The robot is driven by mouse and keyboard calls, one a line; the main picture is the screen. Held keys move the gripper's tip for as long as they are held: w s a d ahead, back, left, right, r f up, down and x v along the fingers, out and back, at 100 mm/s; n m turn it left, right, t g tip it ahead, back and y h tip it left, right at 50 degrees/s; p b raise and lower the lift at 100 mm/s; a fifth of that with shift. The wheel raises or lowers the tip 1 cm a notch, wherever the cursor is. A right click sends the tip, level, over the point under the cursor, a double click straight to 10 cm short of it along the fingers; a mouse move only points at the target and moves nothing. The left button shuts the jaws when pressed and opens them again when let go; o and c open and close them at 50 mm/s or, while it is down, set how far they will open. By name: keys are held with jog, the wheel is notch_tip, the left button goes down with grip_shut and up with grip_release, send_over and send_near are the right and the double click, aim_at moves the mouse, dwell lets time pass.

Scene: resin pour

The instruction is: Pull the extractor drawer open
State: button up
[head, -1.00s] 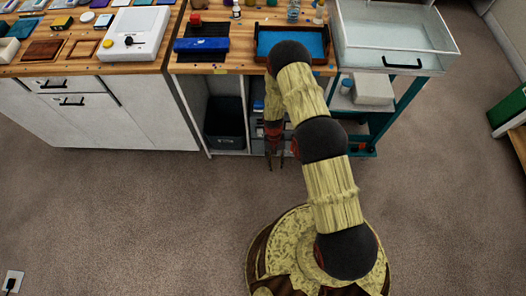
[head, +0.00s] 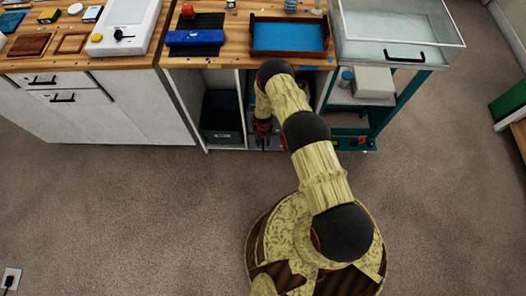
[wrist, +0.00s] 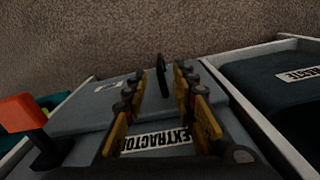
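The extractor drawer (wrist: 90,105) is a grey front with a white label reading EXTRACTOR in the wrist view. A thin black handle (wrist: 161,76) stands out from it. My gripper (wrist: 159,82) is open, with one yellow finger on each side of the handle near the fingertips. I cannot tell whether either finger touches it. In the head view my gripper (head: 263,138) hangs low at the front of the bench's open bay, and my arm hides most of the drawer. The drawer looks shut, though this is hard to judge.
A dark bin (head: 221,117), labelled WASTE in the wrist view (wrist: 270,88), stands in the bay to the left in the head view. An orange-topped black part (wrist: 25,112) sits beside the drawer. A blue-lined tray (head: 289,37) lies on the bench. The carpet in front is clear.

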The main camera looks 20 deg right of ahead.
notch_tip(320, 180, down, 11)
jog(key=b, duration=0.4)
jog(key=shift+f, duration=0.15)
jog(key=shift+c, duration=1.1)
jog(key=c, duration=0.4)
grip_shut()
